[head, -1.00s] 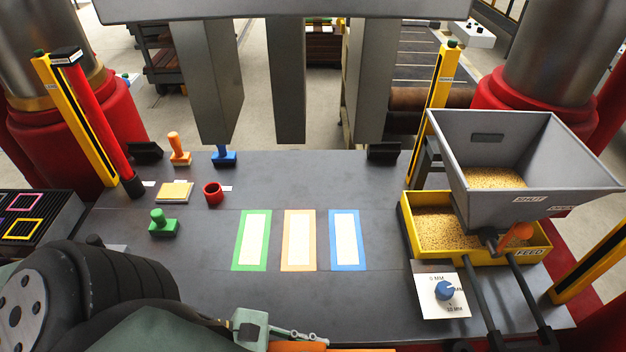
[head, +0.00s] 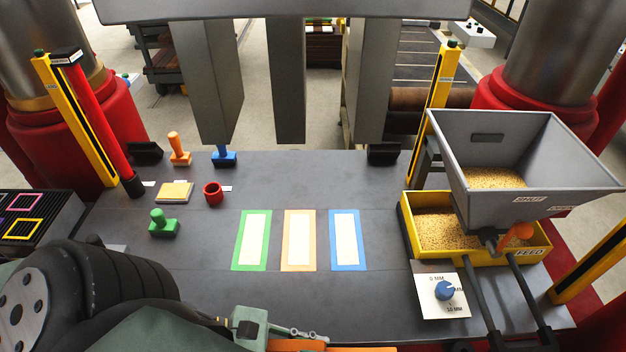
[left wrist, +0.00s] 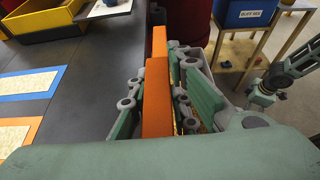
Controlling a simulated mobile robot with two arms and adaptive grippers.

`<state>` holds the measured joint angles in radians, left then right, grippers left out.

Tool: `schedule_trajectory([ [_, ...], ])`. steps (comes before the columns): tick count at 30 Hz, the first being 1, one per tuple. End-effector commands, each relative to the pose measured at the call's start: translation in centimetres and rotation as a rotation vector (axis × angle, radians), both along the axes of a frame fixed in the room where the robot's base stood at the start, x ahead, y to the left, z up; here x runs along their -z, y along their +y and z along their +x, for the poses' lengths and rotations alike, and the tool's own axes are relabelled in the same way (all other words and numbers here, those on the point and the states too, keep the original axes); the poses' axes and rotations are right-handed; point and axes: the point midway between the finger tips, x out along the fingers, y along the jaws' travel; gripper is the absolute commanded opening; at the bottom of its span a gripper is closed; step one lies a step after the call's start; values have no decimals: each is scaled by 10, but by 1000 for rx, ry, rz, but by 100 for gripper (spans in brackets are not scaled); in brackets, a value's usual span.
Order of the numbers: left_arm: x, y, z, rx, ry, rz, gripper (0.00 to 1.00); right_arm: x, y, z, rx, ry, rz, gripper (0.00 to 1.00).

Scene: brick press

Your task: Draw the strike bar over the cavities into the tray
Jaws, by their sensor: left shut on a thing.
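The orange strike bar (left wrist: 157,95) is held between the fingers of my left gripper (left wrist: 165,100) in the left wrist view. In the head view my left gripper (head: 252,326) and a sliver of the bar (head: 290,346) show at the bottom edge; the rest is cut off. Three cavities, framed green (head: 251,240), orange (head: 298,240) and blue (head: 345,240), are filled with pale material and lie beyond the gripper. The yellow feed tray (head: 408,228), holding grains, stands to their right. A green-grey linkage (left wrist: 268,90), apparently my right gripper, shows at the wrist view's right; its jaws are unclear.
A grey hopper (head: 540,150) overhangs the tray. A dial plate (head: 432,306) sits in front of it. The table around the cavities is clear.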

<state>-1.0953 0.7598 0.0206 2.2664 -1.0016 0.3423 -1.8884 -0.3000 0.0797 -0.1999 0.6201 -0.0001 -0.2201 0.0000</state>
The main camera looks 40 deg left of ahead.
Motion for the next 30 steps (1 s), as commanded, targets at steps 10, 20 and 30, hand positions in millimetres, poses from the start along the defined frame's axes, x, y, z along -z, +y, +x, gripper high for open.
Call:
schedule_trajectory([
  [10, -34, -4, 4, -2, -24, -24, 0, 0, -1, 0, 0, 0, -1, 100],
  [20, -42, 0, 0, -1, -1, -2, 0, 0, -1, 0, -1, 0, -1, 100],
  [30, -42, -1, 0, 1, 0, -2, 0, 0, -1, 0, 0, 0, -1, 100],
])
